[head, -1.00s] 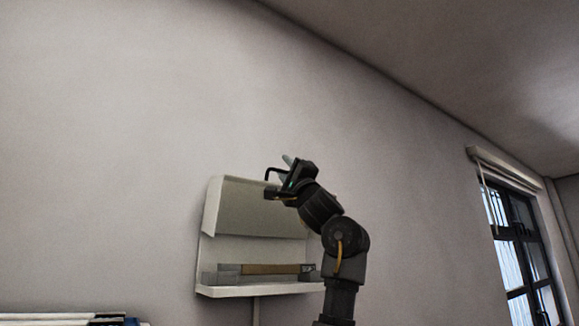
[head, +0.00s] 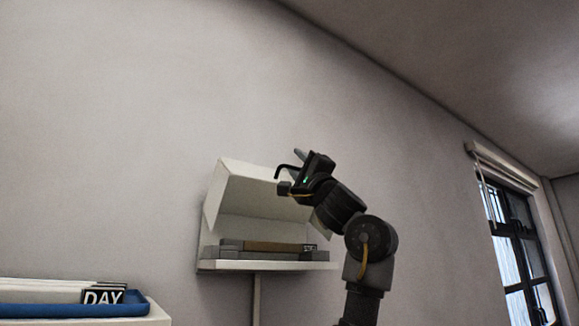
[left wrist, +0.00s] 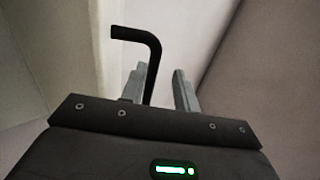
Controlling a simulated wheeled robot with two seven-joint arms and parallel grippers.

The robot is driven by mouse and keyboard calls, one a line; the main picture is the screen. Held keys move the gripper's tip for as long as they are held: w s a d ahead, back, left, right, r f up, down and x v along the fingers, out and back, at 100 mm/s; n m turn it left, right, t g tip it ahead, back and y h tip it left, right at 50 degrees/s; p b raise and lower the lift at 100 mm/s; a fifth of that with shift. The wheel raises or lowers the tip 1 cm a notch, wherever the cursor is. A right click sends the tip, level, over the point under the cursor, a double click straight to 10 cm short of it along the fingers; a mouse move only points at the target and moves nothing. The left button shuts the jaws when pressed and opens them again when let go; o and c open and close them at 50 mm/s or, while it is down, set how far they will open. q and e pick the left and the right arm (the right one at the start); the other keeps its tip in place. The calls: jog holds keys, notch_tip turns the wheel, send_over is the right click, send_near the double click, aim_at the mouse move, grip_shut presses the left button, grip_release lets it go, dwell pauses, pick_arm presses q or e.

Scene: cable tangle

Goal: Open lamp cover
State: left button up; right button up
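The white lamp cover (head: 255,190) is a tilted panel with side flaps, on a wall-mounted fixture in the head view. It stands raised above the fixture's base (head: 262,266), with a gap under its front edge. My left gripper (head: 299,155) is in front of the cover's upper right part and hides some of it. In the left wrist view its two grey fingers (left wrist: 160,88) stand apart with nothing seen between their tips. A black bent rod (left wrist: 140,40) rises beside the left finger. Contact with the cover cannot be told. My right gripper is not in view.
Grey and brown bars (head: 262,247) lie on the base. A blue tray (head: 50,310) and a sign reading DAY (head: 103,296) are at lower left. A barred window (head: 520,240) is at the right. The wall above the fixture is clear.

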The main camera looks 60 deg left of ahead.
pick_arm(q)
jog(key=b+v, duration=0.1)
jog(key=v, duration=0.2)
jog(key=shift+w+d+r, duration=0.1)
jog(key=shift+w+r, duration=0.05)
jog(key=shift+w, duration=0.05)
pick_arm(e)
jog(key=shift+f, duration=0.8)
